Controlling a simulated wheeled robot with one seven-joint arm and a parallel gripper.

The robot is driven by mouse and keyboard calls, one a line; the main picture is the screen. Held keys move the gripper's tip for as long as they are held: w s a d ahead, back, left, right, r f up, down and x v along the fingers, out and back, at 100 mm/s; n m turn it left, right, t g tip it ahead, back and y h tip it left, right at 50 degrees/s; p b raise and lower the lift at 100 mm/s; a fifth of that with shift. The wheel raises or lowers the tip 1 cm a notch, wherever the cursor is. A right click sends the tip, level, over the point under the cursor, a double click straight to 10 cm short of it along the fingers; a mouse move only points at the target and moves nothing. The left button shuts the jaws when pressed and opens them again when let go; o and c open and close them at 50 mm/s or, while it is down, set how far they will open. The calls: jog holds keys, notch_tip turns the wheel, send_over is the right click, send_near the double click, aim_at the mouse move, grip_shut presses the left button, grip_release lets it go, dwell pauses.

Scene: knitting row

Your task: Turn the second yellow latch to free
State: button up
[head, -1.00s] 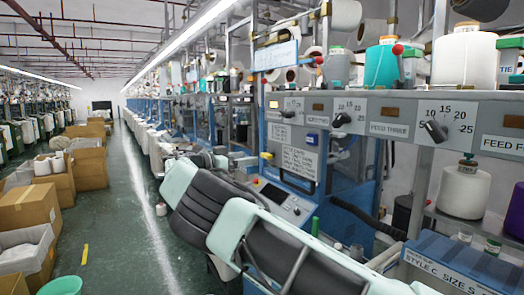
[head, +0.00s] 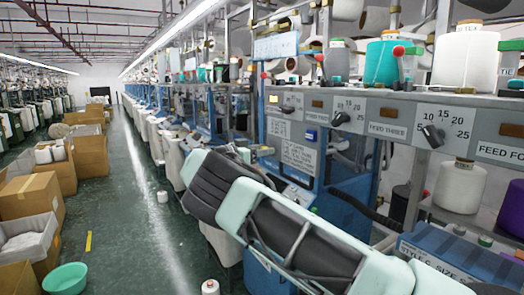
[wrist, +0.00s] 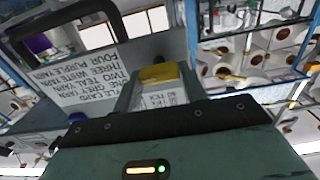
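In the wrist view a yellow block (wrist: 158,73), which looks like a yellow latch, sits at the top of a pale panel with small upside-down lettering, just beyond my gripper's housing. I cannot tell whether it is the second latch or how far it is turned. In the head view I cannot pick it out; my arm reaches across that part of the blue machine (head: 345,190). My gripper's dark green housing, with a lit amber bar and a green light, fills the bottom of the wrist view.
A printed card (wrist: 88,70) is beside the yellow block. A grey panel with dials (head: 432,136) and feed labels runs along the right, under yarn cones (head: 465,60). Cardboard boxes (head: 32,200) and a green basin (head: 65,278) stand at left. The aisle floor (head: 120,220) is mostly clear.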

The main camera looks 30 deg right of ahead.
jog(key=shift+b, duration=0.4)
jog(key=n+b, duration=0.2)
jog(key=n, duration=0.7)
jog(key=n+b, duration=0.2)
jog(key=n, duration=0.6)
jog(key=shift+w+f+n+b, duration=0.15)
jog(key=shift+w+n+b, duration=0.05)
jog(key=shift+n+b, duration=0.2)
dwell(0.3)
jog(key=o, duration=1)
jog(key=shift+a, duration=0.1)
jog(key=shift+s+a+b, duration=0.15)
jog(key=shift+a+b, duration=0.3)
jog(key=shift+a, duration=3.9)
jog(key=shift+s+a+b, duration=0.15)
jog(key=shift+a+b, duration=0.3)
jog(key=shift+a, duration=3.85)
